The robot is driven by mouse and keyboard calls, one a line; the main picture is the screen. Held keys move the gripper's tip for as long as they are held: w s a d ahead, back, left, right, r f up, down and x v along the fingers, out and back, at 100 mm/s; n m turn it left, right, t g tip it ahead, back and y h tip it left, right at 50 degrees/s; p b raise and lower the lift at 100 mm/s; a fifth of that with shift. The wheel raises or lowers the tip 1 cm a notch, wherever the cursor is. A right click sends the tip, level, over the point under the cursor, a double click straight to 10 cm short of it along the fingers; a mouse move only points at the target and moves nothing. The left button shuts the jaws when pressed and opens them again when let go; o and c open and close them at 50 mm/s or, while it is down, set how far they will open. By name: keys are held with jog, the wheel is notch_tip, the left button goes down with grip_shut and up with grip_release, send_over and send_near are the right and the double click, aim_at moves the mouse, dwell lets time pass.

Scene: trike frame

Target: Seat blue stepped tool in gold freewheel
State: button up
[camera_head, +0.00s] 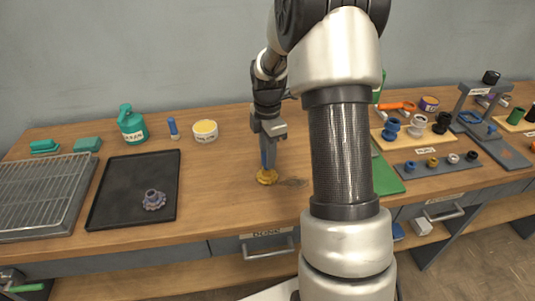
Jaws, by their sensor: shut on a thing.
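The gold freewheel (267,178) lies on the wooden bench near the middle of the view. My gripper (268,148) is directly above it, pointing down, and is shut on the blue stepped tool (264,158). Only a narrow strip of the tool shows between the fingers, upright. Its lower end is at or just above the freewheel; I cannot tell whether it touches or is inside the bore.
A thin ring-like item (293,183) lies right of the freewheel. A black tray (108,200) with a grey-purple sprocket (153,200) is at left, beside a wire rack (40,190). A green mat (385,178) and part holders (438,164) are at right, partly behind my arm.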

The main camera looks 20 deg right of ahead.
jog(key=shift+f+b, duration=0.45)
jog(key=shift+f, duration=0.35)
jog(key=o, duration=1.2)
notch_tip(320, 180, up, 18)
jog(key=shift+f+p, duration=0.2)
jog(key=shift+p, duration=0.75)
jog(key=s+a+r+m+t+p, duration=0.2)
jog(key=s+a+r+m, duration=0.1)
jog(key=s+m, duration=0.3)
jog(key=s+a+r+m+t+p, duration=0.1)
jog(key=s+a+r+m+p, duration=0.2)
jog(key=s+r+m, duration=0.3)
jog(key=s+a+r+m+t+p, duration=0.2)
jog(key=s+a+r+m+p, duration=0.1)
jog(key=s, duration=0.9)
jog(key=shift+a+r+m+t, duration=0.15)
jog(key=shift+a+r+m, duration=0.3)
jog(key=shift+m, duration=0.5)
jog(key=shift+a+r+m+t, duration=0.15)
jog(key=shift+a+r+m, duration=0.25)
jog(key=shift+m, duration=0.55)
